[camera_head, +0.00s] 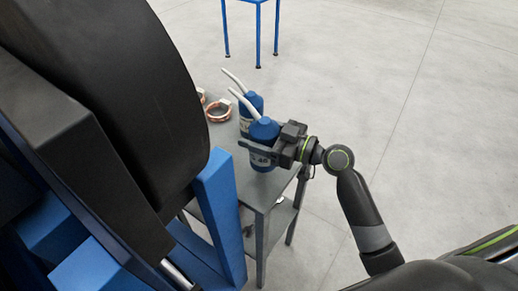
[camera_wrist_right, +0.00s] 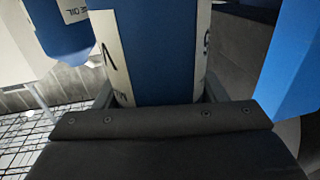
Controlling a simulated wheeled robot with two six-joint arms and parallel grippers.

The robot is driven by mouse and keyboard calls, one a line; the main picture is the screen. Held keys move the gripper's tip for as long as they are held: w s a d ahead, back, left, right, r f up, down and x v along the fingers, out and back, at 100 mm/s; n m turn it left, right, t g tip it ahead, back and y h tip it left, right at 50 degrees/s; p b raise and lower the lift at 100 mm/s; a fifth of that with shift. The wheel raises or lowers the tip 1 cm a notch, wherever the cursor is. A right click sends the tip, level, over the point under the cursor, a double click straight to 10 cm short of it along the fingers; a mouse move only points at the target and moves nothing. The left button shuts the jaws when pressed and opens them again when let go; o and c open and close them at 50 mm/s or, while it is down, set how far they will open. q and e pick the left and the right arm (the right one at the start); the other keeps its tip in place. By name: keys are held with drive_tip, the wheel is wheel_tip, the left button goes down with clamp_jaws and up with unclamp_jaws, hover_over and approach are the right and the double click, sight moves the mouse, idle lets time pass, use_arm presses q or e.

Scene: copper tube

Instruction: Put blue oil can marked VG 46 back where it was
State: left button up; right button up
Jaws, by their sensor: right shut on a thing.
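The blue oil can (camera_head: 264,128) with a white spout is in my right gripper (camera_head: 268,147), near the grey table's right edge. Part of its white label shows below the fingers and seems to end in 46. In the right wrist view the can (camera_wrist_right: 155,50) fills the space between the fingers, its label turned sideways. I cannot tell whether its base touches the table. A second blue can (camera_head: 250,103) with a white spout stands just behind it; in the wrist view it (camera_wrist_right: 65,35) is at upper left, its label partly reading OIL. My left gripper is not in view.
The grey table (camera_head: 235,172) has a lower shelf (camera_head: 285,215). Copper tube coils (camera_head: 218,112) lie behind and left of the cans. A large black roll on a blue frame (camera_head: 222,200) blocks the left side. A blue stand (camera_head: 257,30) is far back. The floor at right is clear.

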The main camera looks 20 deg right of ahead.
drive_tip(key=shift+f, duration=0.4)
wheel_tip(320, 180, down, 4)
drive_tip(key=shift+r, duration=0.25)
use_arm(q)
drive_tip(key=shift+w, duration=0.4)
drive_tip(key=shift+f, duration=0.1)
use_arm(e)
drive_tip(key=shift+f+b, duration=0.1)
drive_tip(key=shift+b, duration=0.2)
drive_tip(key=o, duration=1.4)
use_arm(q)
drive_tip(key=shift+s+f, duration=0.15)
